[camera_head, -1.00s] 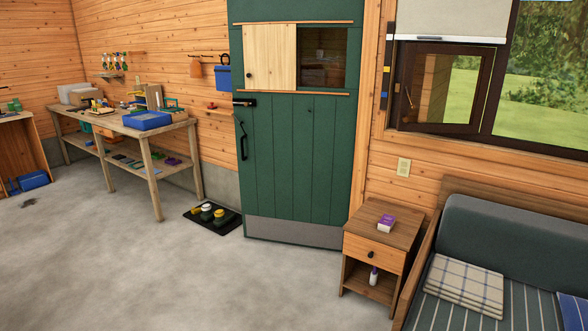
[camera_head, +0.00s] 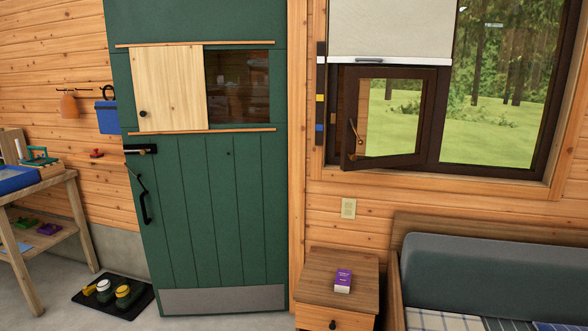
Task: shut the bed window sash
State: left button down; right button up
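The bed window sash (camera_head: 424,118) is a small dark-brown framed pane in the left half of the window, above the bed's left end. It stands ajar, swung out of line with the dark window frame (camera_head: 549,150). A brass-coloured handle (camera_head: 355,132) sits on its left stile. A white blind (camera_head: 390,30) hangs partly down above the sash and covers the top of that opening. Neither of my grippers shows in the head view.
The nightstand (camera_head: 313,277) with a purple box (camera_head: 343,281) on it stands below the window, left of the bed (camera_head: 470,268). The green door (camera_head: 215,220) is to the left. A black boot tray (camera_head: 140,301) and a workbench (camera_head: 68,188) stand farther left.

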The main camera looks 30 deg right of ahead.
aim_at(349, 160)
jog(key=i+z, duration=0.3)
jog(key=i, duration=0.35)
jog(key=i+j+z, duration=0.25)
jog(key=i, duration=0.35)
jog(key=i+l+z, duration=0.1)
jog(key=i+z, duration=0.45)
jog(key=z, duration=0.25)
jog(key=i+z, duration=0.4)
jog(key=k+j, duration=0.05)
jog(key=k, duration=0.05)
